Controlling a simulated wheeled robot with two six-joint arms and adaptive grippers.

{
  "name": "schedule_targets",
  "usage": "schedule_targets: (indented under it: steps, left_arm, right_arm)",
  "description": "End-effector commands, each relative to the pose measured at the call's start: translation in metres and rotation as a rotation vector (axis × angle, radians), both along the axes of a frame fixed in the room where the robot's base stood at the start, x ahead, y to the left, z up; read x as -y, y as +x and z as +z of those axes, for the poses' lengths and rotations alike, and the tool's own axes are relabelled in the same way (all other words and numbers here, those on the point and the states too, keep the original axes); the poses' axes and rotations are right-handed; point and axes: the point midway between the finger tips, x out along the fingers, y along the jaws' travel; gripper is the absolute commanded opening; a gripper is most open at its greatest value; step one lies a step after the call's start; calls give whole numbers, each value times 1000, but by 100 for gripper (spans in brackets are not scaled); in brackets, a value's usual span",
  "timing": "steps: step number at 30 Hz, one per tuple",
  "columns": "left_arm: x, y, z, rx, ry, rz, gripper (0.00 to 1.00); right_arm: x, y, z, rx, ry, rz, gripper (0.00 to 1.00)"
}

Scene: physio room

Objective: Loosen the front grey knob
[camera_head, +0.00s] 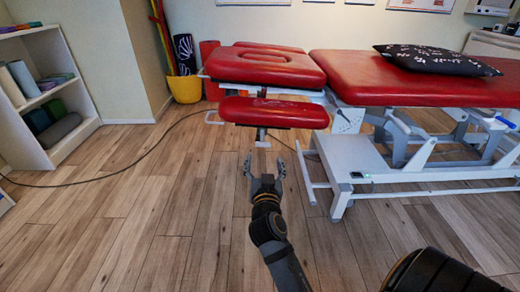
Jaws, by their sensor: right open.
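The treatment table (425,80) has red upholstery and a white frame. At its head end is a headrest section (262,68), with a lower red pad (273,112) in front of it. A small grey fitting (262,137) hangs under the front of this pad; it is too small to tell clearly whether it is the front grey knob. My right gripper (264,167) is open and empty, fingers pointing away from me, just below this fitting in the picture and apparently apart from it. My left gripper is not in view.
A white shelf (62,80) with rolls stands at the left. A yellow bucket (185,89) stands by the back wall. A dark cable (130,163) crosses the wooden floor. A black patterned pillow (436,60) lies on the table.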

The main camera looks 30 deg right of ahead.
Motion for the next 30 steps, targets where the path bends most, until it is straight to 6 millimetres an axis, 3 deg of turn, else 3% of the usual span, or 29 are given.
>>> schedule_targets:
  steps: [9,15,26,30]
  left_arm:
    - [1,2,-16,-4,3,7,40]
    - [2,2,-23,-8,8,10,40]
    - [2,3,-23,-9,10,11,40]
    - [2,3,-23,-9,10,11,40]
  right_arm:
    - [33,53,-1,2,-7,0,74]
    - [48,78,-2,-2,-3,0,74]
    - [52,85,-1,-3,-1,0,74]
    - [52,85,-1,-3,-1,0,56]
